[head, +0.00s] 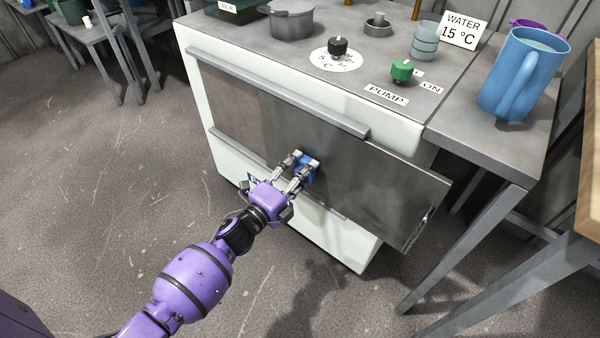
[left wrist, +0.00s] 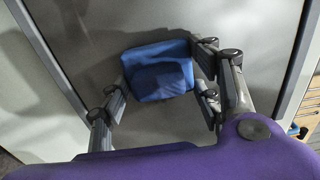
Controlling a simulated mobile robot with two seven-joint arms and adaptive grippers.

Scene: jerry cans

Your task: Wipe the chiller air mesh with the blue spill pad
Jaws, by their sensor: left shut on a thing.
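The blue spill pad (head: 306,168) is held between the fingers of my left gripper (head: 298,170), at the front of the chiller (head: 228,155). In the left wrist view the pad (left wrist: 160,72) sits between the fingertips of the gripper (left wrist: 160,95), against or very close to a grey panel; I cannot tell whether it touches. The chiller's air mesh (head: 375,185) appears as a dark grey front panel, sitting askew with its right end sticking out past the cabinet. The pad and gripper cover a small part of it. My right gripper is not in view.
On the chiller top are a black knob (head: 338,47), a green pump knob (head: 402,70), a glass (head: 425,42) and a grey pot (head: 291,20). A blue pitcher (head: 522,75) stands on the grey side table (head: 485,135). Open floor lies left of the chiller.

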